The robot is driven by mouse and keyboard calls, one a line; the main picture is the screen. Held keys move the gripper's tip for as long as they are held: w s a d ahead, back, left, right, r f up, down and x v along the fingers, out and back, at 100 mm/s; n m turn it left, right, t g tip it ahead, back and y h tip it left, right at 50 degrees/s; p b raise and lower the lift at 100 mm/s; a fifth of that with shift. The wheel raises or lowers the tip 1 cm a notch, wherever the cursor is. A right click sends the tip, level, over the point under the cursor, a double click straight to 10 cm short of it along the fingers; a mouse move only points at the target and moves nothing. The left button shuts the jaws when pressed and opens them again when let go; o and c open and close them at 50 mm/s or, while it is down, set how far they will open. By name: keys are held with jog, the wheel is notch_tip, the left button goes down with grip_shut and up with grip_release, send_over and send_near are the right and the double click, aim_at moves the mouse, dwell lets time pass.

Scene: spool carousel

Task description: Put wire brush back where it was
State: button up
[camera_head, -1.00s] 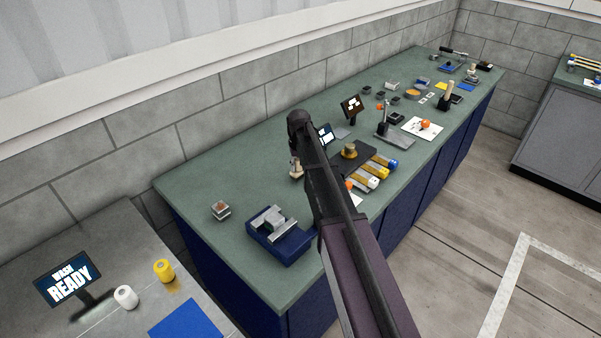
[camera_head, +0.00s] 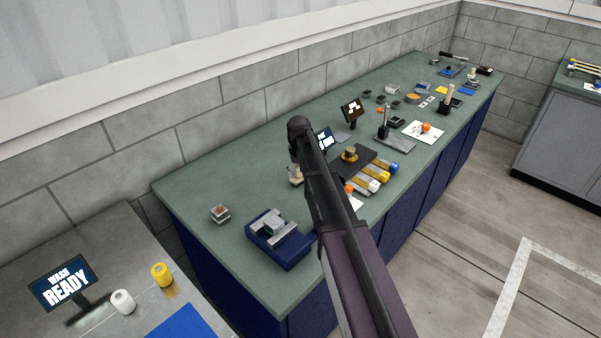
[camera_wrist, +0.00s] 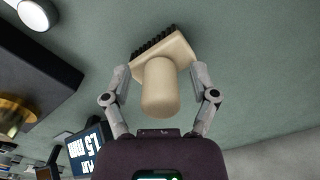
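The wire brush (camera_wrist: 168,62) has a pale beige block, a thick round handle and a row of black bristles. In the wrist view it sits between the two fingers of my gripper (camera_wrist: 158,73), with the handle towards the camera and the bristles away. The fingertips appear to press on opposite sides of the block, so my gripper looks shut on it. In the head view the brush (camera_head: 295,175) shows beside my dark arm, over the left part of the green bench. The height of the bristles above the bench is hard to tell.
On the green bench (camera_head: 190,192) stand a blue vise (camera_head: 283,250), a small box (camera_head: 220,213), a dark plate with a gold spool (camera_head: 349,154) and a display (camera_head: 325,138). Bare bench lies between the box and the brush. Several smaller items stand farther along.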

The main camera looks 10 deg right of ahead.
jog(key=shift+r, duration=0.2)
notch_tip(320, 180, up, 12)
jog(key=p, duration=1.2)
dwell(0.3)
dwell(0.6)
jog(key=shift+s, duration=0.25)
jog(key=s, duration=2.8)
jog(key=shift+s+d, duration=0.25)
jog(key=shift+d, duration=0.1)
